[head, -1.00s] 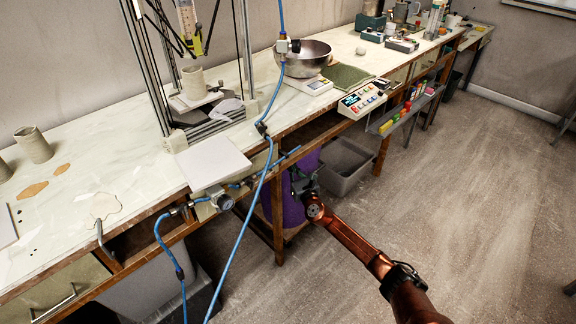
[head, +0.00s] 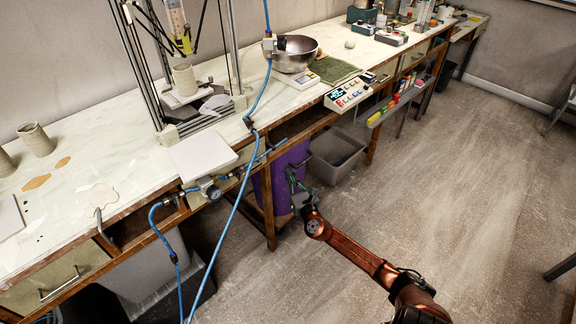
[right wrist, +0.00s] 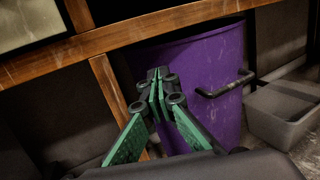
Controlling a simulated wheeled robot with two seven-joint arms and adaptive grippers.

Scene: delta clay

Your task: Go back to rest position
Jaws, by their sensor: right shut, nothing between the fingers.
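My right gripper (head: 291,178) is at the front of the workbench (head: 75,220), below its top edge, at the end of my copper-coloured arm. In the right wrist view its green fingers (right wrist: 155,75) meet at the tips, shut and empty. Behind it a purple bin (head: 268,185) stands under the bench; the bin also fills the middle of the right wrist view (right wrist: 215,75). I cannot tell whether the fingers touch the bin. My left gripper is not in view.
A grey bin (head: 335,155) stands right of the purple one. Blue hoses (head: 235,205) hang before the bench from a regulator (head: 210,190). A control panel (head: 349,92) juts from the bench edge. The floor (head: 450,190) to the right is clear.

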